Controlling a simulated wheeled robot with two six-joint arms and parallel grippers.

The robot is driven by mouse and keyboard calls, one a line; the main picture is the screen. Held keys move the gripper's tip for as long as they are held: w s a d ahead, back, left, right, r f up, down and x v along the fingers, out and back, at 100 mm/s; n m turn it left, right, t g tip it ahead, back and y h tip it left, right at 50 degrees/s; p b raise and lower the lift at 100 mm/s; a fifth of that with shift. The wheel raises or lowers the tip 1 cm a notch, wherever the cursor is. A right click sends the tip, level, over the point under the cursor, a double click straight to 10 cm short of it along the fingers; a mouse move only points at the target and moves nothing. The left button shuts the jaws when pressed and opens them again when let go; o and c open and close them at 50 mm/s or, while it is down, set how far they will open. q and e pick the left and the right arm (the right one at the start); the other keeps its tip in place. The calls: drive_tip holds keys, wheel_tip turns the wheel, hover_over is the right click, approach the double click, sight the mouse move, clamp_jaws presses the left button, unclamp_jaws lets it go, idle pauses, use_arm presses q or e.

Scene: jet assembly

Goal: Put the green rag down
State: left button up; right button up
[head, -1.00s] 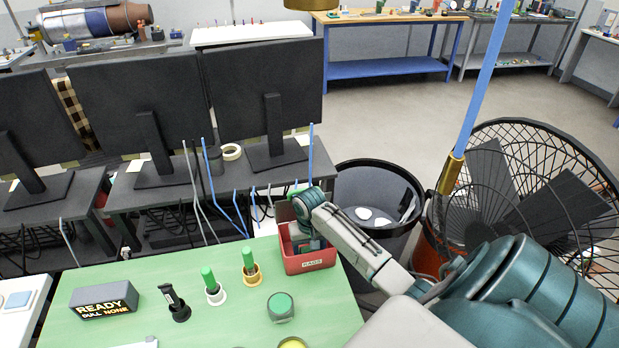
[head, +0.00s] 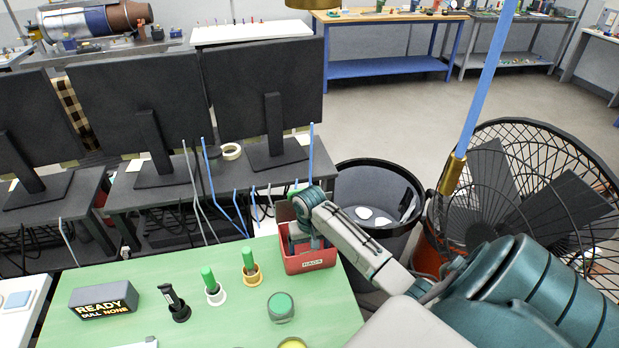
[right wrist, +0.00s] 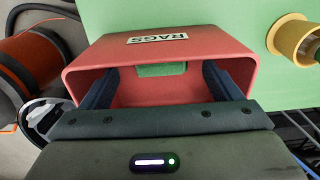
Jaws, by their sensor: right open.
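The red bin labelled RAGS (head: 312,266) stands at the far right corner of the green table, and it also shows in the right wrist view (right wrist: 180,47). My right gripper (head: 306,246) points down into the bin. In the right wrist view its two fingers (right wrist: 161,88) are apart, inside the bin's opening near opposite side walls. A small green patch, seemingly the green rag (right wrist: 162,69), lies in the bin between and beyond the fingertips, apart from both. Most of it is hidden. My left gripper is not in view.
Several upright green-handled pieces, one in a yellow holder (head: 251,275), stand left of the bin. A black waste bin (head: 345,185) and a caged fan (head: 530,190) are to the right. Monitors stand behind.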

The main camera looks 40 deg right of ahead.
wheel_tip(320, 180, up, 6)
drive_tip(key=shift+f+b, duration=0.1)
drive_tip(key=shift+b, duration=0.7)
drive_tip(key=shift+r, duration=0.8)
